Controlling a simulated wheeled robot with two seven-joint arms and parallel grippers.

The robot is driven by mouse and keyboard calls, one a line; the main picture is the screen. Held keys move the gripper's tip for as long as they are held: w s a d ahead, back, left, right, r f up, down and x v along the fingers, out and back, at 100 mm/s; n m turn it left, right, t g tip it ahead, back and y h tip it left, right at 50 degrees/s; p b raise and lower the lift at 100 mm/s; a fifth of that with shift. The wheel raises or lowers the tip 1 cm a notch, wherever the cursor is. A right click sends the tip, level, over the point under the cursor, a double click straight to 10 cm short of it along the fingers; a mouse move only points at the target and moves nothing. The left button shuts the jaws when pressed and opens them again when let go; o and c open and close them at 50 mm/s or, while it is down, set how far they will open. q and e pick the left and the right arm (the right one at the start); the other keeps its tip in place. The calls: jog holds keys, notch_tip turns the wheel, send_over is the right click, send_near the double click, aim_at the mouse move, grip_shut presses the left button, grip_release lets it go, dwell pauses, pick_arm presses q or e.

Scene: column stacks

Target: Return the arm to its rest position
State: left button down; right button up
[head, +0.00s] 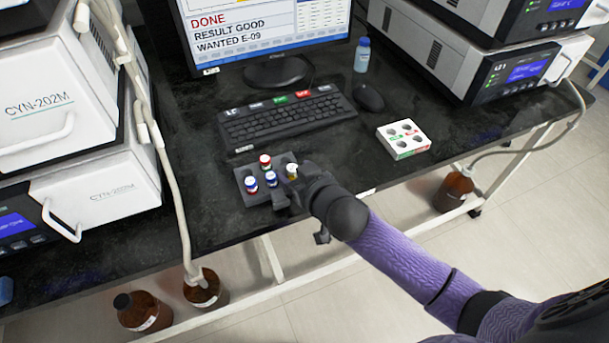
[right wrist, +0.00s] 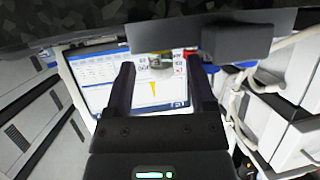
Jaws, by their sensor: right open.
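My right arm in a purple sleeve comes in from the lower right of the head view. Its dark gripper (head: 282,195) is at the right front edge of a small dark vial rack (head: 242,174). The rack holds a red-capped vial (head: 265,159), two blue-capped vials (head: 251,184) (head: 271,178) and a white-capped yellowish vial (head: 291,170), which is closest to the gripper. In the right wrist view the two fingers (right wrist: 160,88) stand apart, with the monitor screen showing between them. I cannot tell whether the gripper touches the rack. My left gripper is not in view.
A keyboard (head: 287,115) and mouse (head: 368,97) lie behind the rack. A white tray with holes (head: 403,139) sits to the right. The monitor (head: 265,30) reads DONE. Instruments flank the black bench (head: 330,155); brown bottles (head: 143,311) (head: 454,190) stand below. Bench between rack and tray is clear.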

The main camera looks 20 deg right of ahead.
jog(key=p+v, duration=0.4)
jog(key=v, duration=0.5)
jog(key=s+d+f+g+h, duration=0.1)
jog(key=s+d+f+g, duration=0.1)
jog(key=s+f, duration=0.35)
jog(key=s+d+f+g+h, duration=0.1)
jog(key=s+d+f+g, duration=0.1)
jog(key=f, duration=0.7)
jog(key=s+d+f+g+h, duration=0.1)
jog(key=s+f+g, duration=0.1)
jog(key=s+f, duration=0.35)
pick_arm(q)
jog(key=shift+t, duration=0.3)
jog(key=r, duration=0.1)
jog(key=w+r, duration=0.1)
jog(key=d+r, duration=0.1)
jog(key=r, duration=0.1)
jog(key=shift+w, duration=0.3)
pick_arm(e)
jog(key=s+f+g, duration=0.3)
jog(key=s+f, duration=0.2)
jog(key=s, duration=0.7)
jog(key=s+f+g, duration=0.4)
jog(key=s+f, duration=0.2)
jog(key=s, duration=0.6)
jog(key=shift+d+n, duration=0.35)
jog(key=shift+n, duration=0.05)
